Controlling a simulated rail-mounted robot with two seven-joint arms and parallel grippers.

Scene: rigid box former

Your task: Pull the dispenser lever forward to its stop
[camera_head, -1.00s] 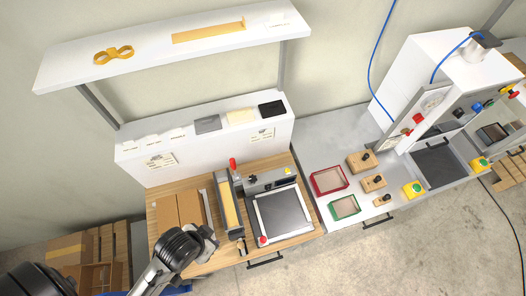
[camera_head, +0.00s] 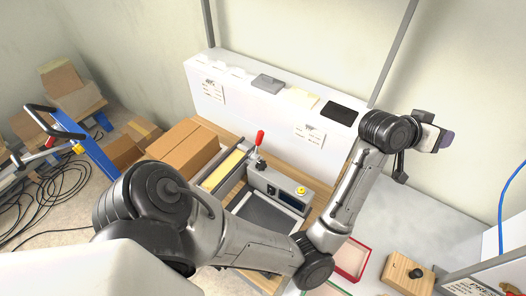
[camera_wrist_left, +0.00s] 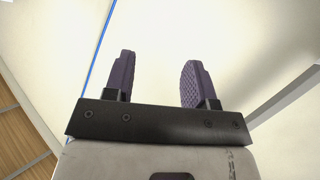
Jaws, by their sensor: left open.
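The dispenser lever (camera_head: 260,138) has a red handle and stands upright in the head view, just right of the dispenser with its yellow strip (camera_head: 224,169). My left arm reaches across the picture in front of the bench. My left gripper (camera_head: 446,139) is at the right, well away from the lever and higher in the picture. In the left wrist view the two purple fingers (camera_wrist_left: 157,80) are apart with nothing between them, in front of a pale wall. The lever does not show there. My right gripper is in neither view.
A cardboard box (camera_head: 183,148) sits left of the dispenser. A grey machine with a yellow button (camera_head: 300,190) stands right of the lever, partly behind my arm. A white shelf box (camera_head: 265,110) runs behind. A red tray (camera_head: 352,258) and wooden block (camera_head: 408,272) lie lower right.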

